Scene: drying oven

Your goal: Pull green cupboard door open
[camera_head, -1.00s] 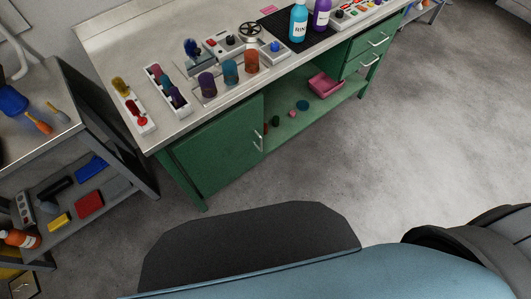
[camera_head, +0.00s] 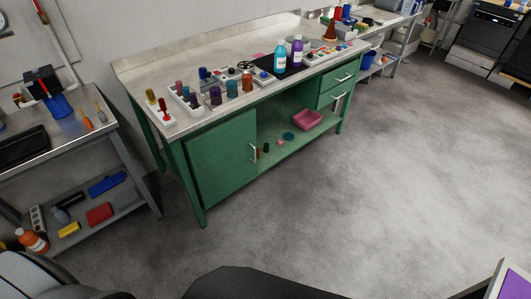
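The green cupboard door (camera_head: 222,158) is a flat panel at the left of the green workbench in the head view. It looks closed, flush with the bench front. Its silver handle (camera_head: 253,152) is a vertical bar near the door's right edge. Neither of my grippers is in view, so whether they are open or shut is hidden. Nothing touches the door or the handle.
The bench top (camera_head: 140,78) holds bottles, jars and small parts. A grey trolley (camera_head: 135,172) stands left. The floor in front is clear.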

